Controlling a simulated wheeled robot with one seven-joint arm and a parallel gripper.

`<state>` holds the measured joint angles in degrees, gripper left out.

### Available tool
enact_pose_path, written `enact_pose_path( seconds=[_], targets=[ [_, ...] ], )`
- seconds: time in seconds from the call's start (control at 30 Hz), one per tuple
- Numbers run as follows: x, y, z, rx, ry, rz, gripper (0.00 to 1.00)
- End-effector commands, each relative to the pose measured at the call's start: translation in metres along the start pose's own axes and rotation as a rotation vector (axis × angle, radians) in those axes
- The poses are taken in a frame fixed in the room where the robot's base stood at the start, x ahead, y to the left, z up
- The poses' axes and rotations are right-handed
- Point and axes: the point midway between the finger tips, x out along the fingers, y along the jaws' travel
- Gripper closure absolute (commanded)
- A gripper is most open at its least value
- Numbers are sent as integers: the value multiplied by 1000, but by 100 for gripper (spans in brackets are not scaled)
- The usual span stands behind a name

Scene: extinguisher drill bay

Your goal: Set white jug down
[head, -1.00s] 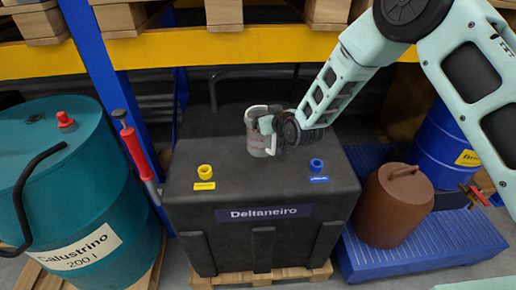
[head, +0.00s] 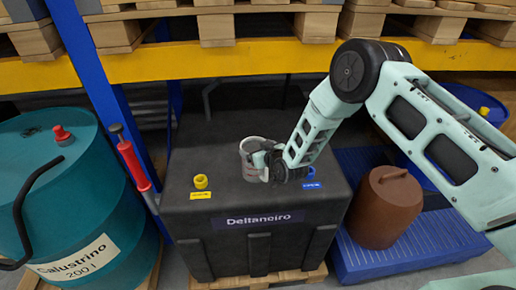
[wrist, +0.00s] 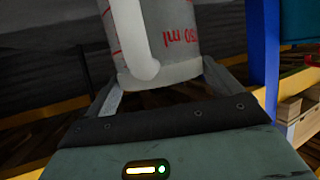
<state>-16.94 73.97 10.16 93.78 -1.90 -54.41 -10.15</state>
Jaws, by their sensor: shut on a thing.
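The white jug (head: 248,160) looks pale grey and translucent in the head view. It is upright over the top of the black Deltaneiro tank (head: 225,150), between the yellow cap and the blue cap. Whether its base touches the tank top I cannot tell. My gripper (head: 264,163) comes from the right and is shut on the jug. In the wrist view the jug (wrist: 185,62) shows red volume marks and a white handle, between my gripper's fingers (wrist: 163,90). My gripper hides part of the jug's right side in the head view.
A yellow cap (head: 201,182) and a blue cap (head: 310,173), partly behind my gripper, stand on the tank. A teal drum (head: 85,210) and a red-handled pump (head: 132,160) are at left. A brown can (head: 388,210) stands on a blue tray (head: 440,240) at right. A yellow beam (head: 250,50) crosses behind.

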Motion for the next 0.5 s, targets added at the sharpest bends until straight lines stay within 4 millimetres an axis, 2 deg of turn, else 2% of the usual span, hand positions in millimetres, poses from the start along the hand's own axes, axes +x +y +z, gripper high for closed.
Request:
enact_pose_path(
  seconds=[0.17,0.2,0.5],
  targets=[
    [2,0,3,0,0,0,48],
    [1,0,2,0,-1,0,0],
    [-1,0,-1,0,-1,0,0]
  ],
)
